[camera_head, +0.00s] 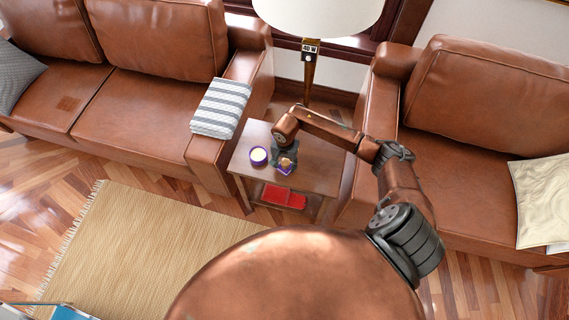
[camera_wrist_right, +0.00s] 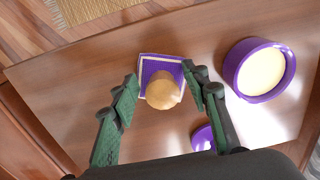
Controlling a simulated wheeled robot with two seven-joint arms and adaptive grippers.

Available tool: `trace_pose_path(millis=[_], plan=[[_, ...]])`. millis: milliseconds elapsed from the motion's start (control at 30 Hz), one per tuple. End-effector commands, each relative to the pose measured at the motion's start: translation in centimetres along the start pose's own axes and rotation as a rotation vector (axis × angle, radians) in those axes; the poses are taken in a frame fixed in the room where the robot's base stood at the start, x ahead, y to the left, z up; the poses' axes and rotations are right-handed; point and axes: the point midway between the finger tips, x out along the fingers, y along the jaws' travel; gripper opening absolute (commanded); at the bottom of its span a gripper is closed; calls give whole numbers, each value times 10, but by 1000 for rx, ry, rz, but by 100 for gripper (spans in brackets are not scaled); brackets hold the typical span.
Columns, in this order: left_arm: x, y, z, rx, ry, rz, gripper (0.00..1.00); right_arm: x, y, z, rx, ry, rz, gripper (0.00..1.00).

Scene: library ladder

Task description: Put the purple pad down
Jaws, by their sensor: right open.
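The purple pad (camera_wrist_right: 148,66) is square with a pale edge, and a round tan knob-like piece (camera_wrist_right: 163,91) sits over its middle. In the right wrist view it appears to rest flat on the wooden side table (camera_wrist_right: 60,88). My right gripper (camera_wrist_right: 160,85) is open above the table, its two dark green fingers on either side of the tan piece, with gaps showing. In the head view the right gripper (camera_head: 286,158) points down over the table and hides much of the pad (camera_head: 285,170). My left gripper is not in view.
A round purple tub with cream contents (camera_wrist_right: 262,70) stands to the right of the pad. Another purple piece (camera_wrist_right: 203,138) is partly hidden by my right gripper. Red items (camera_head: 283,196) lie on the lower shelf. Leather sofas (camera_head: 150,100) flank the table; a lamp (camera_head: 311,62) stands behind.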

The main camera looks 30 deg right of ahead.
Motion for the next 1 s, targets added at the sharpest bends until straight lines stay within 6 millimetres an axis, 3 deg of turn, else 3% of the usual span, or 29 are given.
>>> trace_pose_path(millis=[267,700,1000], plan=[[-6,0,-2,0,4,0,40,-8,-1,0,-1,1,-2,42],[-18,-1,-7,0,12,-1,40,-96,0,-2,-1,5,-1,42],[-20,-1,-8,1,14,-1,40,-124,0,0,0,0,0,42]])
